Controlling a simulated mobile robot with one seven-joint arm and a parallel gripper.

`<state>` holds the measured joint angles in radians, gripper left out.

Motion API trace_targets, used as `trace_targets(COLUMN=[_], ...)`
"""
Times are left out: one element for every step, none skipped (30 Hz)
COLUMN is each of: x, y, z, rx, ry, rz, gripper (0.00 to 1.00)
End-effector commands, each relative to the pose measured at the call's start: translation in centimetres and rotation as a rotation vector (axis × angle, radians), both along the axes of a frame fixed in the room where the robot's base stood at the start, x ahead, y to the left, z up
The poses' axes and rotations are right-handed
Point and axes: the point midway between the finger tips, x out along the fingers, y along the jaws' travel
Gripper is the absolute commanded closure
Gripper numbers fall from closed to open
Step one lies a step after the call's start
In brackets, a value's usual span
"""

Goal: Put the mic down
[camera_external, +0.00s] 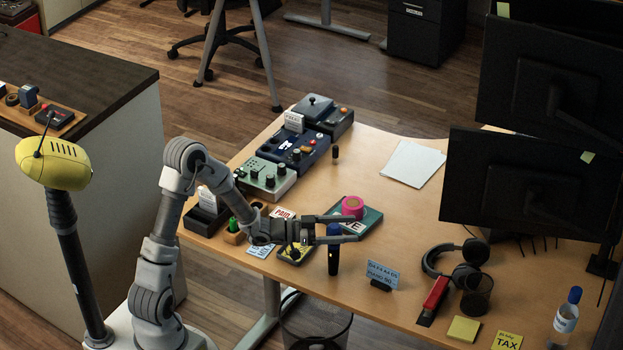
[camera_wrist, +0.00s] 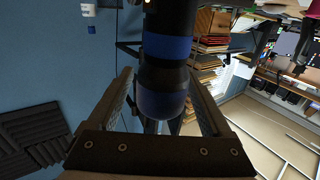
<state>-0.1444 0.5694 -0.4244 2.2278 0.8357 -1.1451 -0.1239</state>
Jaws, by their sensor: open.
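The mic (camera_external: 333,262) is dark with a blue band near its top. It stands upright, its lower end at the tabletop near the front edge. My gripper (camera_external: 348,229) reaches in level from the left, its open fingers on either side of the mic's upper part. In the wrist view the mic (camera_wrist: 168,45) fills the space between the two fingers, its blue parts close to the palm. Any small gap between fingers and mic is hard to see.
A blue sign card (camera_external: 383,273) stands just right of the mic. A teal box with a pink roll (camera_external: 352,207) lies behind, and a yellow-black pedal (camera_external: 294,254) lies left. Headphones (camera_external: 440,262) and a red stapler (camera_external: 435,295) are further right.

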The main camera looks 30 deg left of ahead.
Motion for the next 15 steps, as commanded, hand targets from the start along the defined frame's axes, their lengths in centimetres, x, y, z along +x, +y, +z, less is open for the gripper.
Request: trace_targets(x=[-0.4,-0.7,-1.1,-1.5,-1.9,-2.4,-2.8,-3.2,-3.7,-4.0,-4.3,-4.8,-5.0,-5.3,-5.6], y=[0.9,1.4,2.1,2.6,3.2,4.0,4.6,5.1,5.9,6.4,6.9,7.4,7.9,8.2,8.7], z=[0.0,0.0,0.1,0.1,0.1,0.1,0.1,0.1,0.1,0.1,0.1,0.1,0.1,0.0,0.0], rx=[0.003,0.003,0.003,0.002,0.002,0.004,0.002,0.002,0.002,0.002,0.002,0.001,0.001,0.002,0.002], ry=[0.003,0.003,0.003,0.004,0.002,0.004,0.004,0.005,0.004,0.004,0.004,0.003,0.003,0.002,0.002], rz=[0.005,0.006,0.006,0.006,0.007,0.006,0.007,0.007,0.007,0.007,0.007,0.006,0.007,0.006,0.005], gripper=[0.17,0.17,0.17,0.17,0.17,0.17,0.17,0.17,0.17,0.17,0.17,0.17,0.17,0.17,0.17])
